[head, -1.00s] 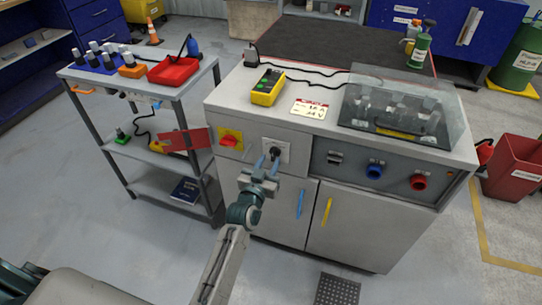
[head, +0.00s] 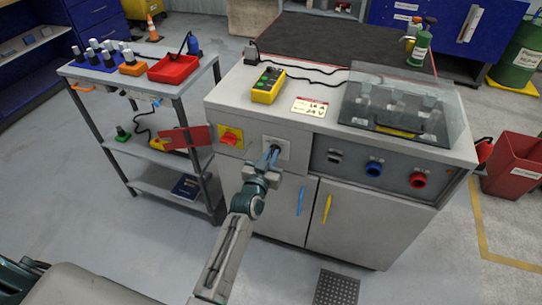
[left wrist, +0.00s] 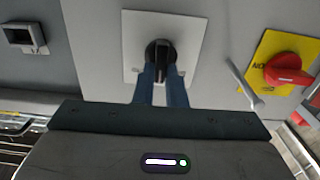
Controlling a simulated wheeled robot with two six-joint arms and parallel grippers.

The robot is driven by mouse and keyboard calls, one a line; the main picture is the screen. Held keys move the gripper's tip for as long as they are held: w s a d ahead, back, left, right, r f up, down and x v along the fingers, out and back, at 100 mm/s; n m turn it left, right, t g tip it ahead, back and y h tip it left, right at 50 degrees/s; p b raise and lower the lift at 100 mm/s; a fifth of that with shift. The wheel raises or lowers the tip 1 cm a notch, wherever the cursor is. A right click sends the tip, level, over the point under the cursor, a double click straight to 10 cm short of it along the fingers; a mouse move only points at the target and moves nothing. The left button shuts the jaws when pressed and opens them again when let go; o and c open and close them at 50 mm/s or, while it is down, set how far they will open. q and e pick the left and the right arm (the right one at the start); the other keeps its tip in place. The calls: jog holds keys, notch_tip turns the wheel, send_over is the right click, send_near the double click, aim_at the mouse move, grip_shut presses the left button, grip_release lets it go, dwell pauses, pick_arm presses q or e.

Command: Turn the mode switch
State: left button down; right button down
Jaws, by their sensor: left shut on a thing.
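The mode switch is a black knob on a pale square plate on the front of the grey bench. In the left wrist view the knob (left wrist: 158,50) sits at the middle of its plate (left wrist: 131,30), its grip running up and down in the picture. My left gripper (head: 272,153) is at the knob, its two blue fingers shut on the knob's grip, one on each side. In the head view the fingers hide most of the knob, and the plate (head: 285,145) shows around them. My right gripper is not in view.
A red rotary handle on a yellow plate (head: 231,136) is just left of the switch, with a red tag (head: 186,137) beside it. Blue (head: 374,169) and red (head: 418,180) sockets are to the right. Below are cupboard doors with blue (head: 300,201) and yellow (head: 327,209) handles.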

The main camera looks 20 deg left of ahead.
pick_arm(q)
jog(key=shift+n, duration=0.3)
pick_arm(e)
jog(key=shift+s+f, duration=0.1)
pick_arm(q)
jog(key=shift+a+n+p, duration=0.1)
jog(key=shift+n+p, duration=0.25)
jog(key=shift+n, duration=1.15)
jog(key=shift+a+f+n+p, duration=0.15)
jog(key=shift+n+p, duration=0.1)
jog(key=shift+n, duration=0.95)
jog(key=shift+a+f+n+p, duration=0.1)
jog(key=shift+n+p, duration=0.15)
jog(key=shift+n, duration=0.95)
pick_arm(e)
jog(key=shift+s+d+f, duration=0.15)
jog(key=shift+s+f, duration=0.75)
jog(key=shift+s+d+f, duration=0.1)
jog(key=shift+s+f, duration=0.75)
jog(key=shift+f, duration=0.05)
pick_arm(q)
jog(key=c, duration=1.5)
grip_release()
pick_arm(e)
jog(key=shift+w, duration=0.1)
